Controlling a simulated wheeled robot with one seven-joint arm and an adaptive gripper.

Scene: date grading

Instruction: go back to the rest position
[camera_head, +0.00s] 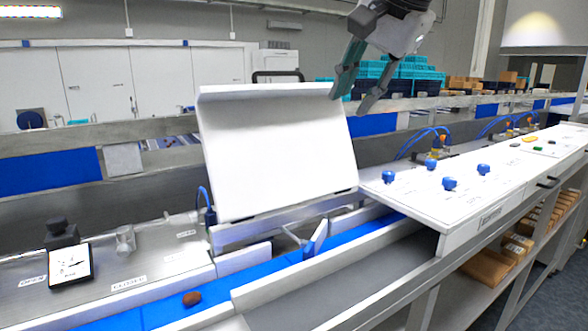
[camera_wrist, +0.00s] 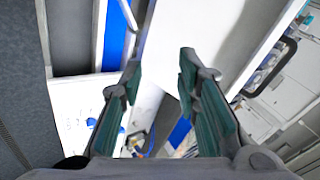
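My gripper (camera_head: 358,88) hangs at the upper middle of the head view, above and right of the white raised panel. In the wrist view my gripper (camera_wrist: 160,82) shows two teal-padded fingers spread apart with nothing between them. It is open and touches nothing that I can see. The white panel (camera_head: 275,150) stands tilted up with a dark handle (camera_head: 278,76) at its top edge. Below it runs a blue conveyor belt (camera_head: 345,243). A brown date (camera_head: 192,298) lies on the belt at the lower left.
A white worktop (camera_head: 520,165) with several blue knobs is at the right. A small display (camera_head: 70,265) stands on the left steel counter. Teal crates (camera_head: 415,68) sit behind the rail. Cardboard boxes (camera_head: 487,268) lie on the lower right shelf. The air around my gripper looks clear.

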